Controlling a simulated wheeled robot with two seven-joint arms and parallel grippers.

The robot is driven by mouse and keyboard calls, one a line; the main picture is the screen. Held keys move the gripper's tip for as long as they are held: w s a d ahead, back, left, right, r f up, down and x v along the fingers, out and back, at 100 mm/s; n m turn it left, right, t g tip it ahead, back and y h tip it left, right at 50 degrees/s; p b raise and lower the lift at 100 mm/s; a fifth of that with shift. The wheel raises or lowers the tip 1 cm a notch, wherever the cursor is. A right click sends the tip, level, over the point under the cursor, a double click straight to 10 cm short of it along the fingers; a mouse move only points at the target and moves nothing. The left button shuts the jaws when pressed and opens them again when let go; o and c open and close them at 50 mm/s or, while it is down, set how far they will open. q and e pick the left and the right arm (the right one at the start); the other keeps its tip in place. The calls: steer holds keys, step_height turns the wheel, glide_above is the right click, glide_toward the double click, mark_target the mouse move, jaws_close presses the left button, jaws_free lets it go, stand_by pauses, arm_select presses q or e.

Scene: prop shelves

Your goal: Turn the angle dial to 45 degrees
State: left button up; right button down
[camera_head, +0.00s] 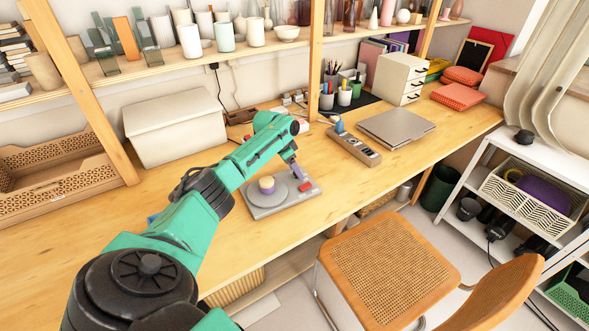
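The angle dial (280,200) is a grey square plate with a round grey disc on the wooden desk. A knob with a yellow top and purple side (267,185) stands on the left part of the disc. A small red piece (305,187) sits at the plate's right edge. My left arm reaches over the desk from the lower left. My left gripper (297,171) points down just above the right part of the dial, near the red piece and apart from the knob. Its fingers are too small to tell open from shut. The dial's angle markings are not readable. My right gripper is not in view.
A grey block with buttons (354,146) and a closed laptop (396,126) lie right of the dial. A white box (175,130) stands at the back left. A woven chair (388,264) stands before the desk. A wooden post (317,50) rises behind the dial.

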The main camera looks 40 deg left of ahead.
arm_select(q)
steer(key=v, duration=1.4)
steer(key=shift+r+b, duration=0.3)
steer(key=shift+b, duration=0.05)
steer(key=shift+s, duration=0.1)
